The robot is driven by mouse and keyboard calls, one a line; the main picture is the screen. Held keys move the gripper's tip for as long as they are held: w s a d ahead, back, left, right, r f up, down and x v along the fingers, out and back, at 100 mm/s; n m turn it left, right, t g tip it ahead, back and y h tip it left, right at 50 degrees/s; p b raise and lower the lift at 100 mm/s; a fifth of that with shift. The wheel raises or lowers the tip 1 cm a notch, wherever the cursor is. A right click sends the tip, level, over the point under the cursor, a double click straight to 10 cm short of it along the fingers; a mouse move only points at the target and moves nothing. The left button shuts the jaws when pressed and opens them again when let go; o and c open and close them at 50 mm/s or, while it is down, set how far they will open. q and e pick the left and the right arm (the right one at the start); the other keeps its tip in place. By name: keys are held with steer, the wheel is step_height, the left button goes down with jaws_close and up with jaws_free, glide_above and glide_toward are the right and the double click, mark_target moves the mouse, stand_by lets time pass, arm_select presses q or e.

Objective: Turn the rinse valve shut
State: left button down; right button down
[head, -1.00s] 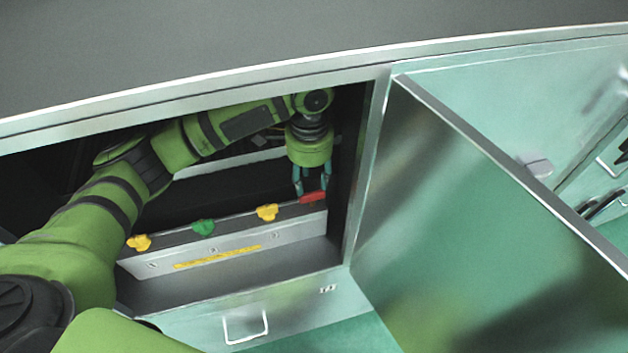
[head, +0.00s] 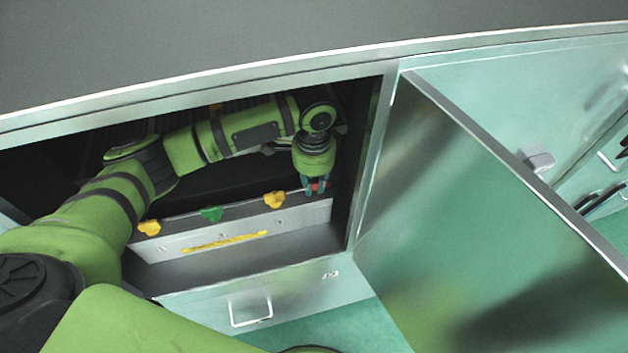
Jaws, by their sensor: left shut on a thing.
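A row of valve handles sits along a panel inside the open cabinet: a yellow one (head: 149,228), a green one (head: 212,214), another yellow one (head: 275,200) and a red one (head: 320,187) at the right end. My left gripper (head: 317,187) reaches down into the cabinet and is shut on the red handle. The fingers hide most of that handle, so its angle is hard to tell. The panel's labels are too small to read, so I cannot tell from them which valve is the rinse valve. My right gripper is not in view.
The cabinet's steel right wall (head: 366,165) stands close beside my left gripper. The open door (head: 480,210) juts out to the right. A dark worktop (head: 250,50) overhangs the opening. A drawer handle (head: 250,314) shows below. A yellow strip (head: 225,242) marks the panel front.

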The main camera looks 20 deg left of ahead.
arm_select(q)
steer(key=shift+r+m+p, duration=0.15)
steer(key=shift+m+p, duration=0.75)
steer(key=shift+m, duration=0.2)
steer(key=shift+w+a+m+p, duration=0.1)
steer(key=shift+m+p, duration=0.35)
steer(key=shift+m, duration=0.35)
steer(key=m+p, duration=0.1)
steer(key=m, duration=0.2)
steer(key=shift+w+m, duration=0.15)
steer(key=shift+m, duration=0.15)
steer(key=m, duration=0.5)
steer(key=shift+w, duration=0.25)
steer(key=m, duration=0.5)
steer(key=shift+w+f, duration=0.2)
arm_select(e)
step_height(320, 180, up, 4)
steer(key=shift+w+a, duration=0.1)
arm_select(q)
steer(key=shift+m, duration=0.4)
steer(key=c, duration=1.1)
jaws_free()
steer(key=shift+c, duration=0.2)
